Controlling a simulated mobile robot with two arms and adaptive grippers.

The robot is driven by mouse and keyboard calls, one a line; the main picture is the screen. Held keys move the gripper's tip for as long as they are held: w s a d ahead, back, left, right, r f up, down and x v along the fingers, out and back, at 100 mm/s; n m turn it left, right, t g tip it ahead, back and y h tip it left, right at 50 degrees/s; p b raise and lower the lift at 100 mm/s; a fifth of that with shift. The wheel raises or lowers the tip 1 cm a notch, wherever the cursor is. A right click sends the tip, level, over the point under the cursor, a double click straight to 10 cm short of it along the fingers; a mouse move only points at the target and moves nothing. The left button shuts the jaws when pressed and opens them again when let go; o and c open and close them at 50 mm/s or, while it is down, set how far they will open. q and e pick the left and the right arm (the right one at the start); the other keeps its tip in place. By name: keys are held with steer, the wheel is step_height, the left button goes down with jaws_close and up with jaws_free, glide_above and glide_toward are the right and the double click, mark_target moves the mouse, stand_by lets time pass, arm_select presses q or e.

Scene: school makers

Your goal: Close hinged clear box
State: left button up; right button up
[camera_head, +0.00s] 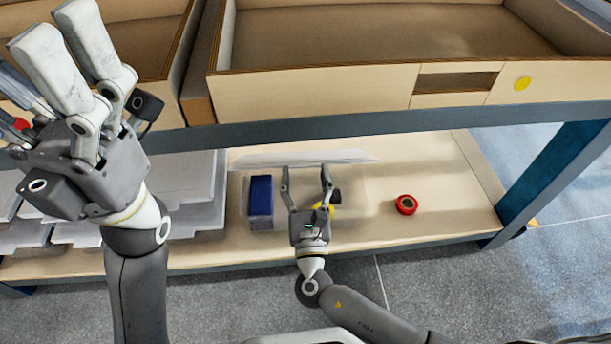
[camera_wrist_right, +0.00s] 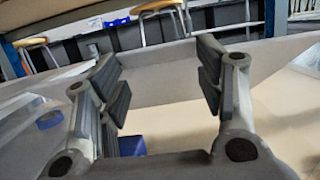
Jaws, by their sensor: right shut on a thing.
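The clear box (camera_head: 352,192) stands on the lower shelf, faint and see-through. Its lid (camera_head: 345,157) shows as a pale, wide strip along the far side, raised rather than lying flat over the box. My right gripper (camera_head: 306,172) reaches over the box to the lid, with its fingers on the lid's near side. In the right wrist view the fingers (camera_wrist_right: 165,85) stand apart with the pale panel crossing behind them; the exact contact is hard to see. My left gripper (camera_head: 58,28) is raised at the upper left, fingers apart and empty.
A blue block (camera_head: 261,192) and a yellow item (camera_head: 323,208), partly hidden by my gripper, are at the box. A red roll (camera_head: 406,204) lies right of it. Grey panels (camera_head: 190,180) are stacked left. The upper shelf's front beam (camera_head: 350,122) runs above.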

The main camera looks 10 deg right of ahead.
steer(key=shift+f, duration=0.3)
steer(key=o, duration=1.5)
steer(key=shift+w, duration=0.1)
steer(key=shift+c, duration=0.2)
steer(key=shift+r, duration=0.15)
steer(key=v, duration=1.2)
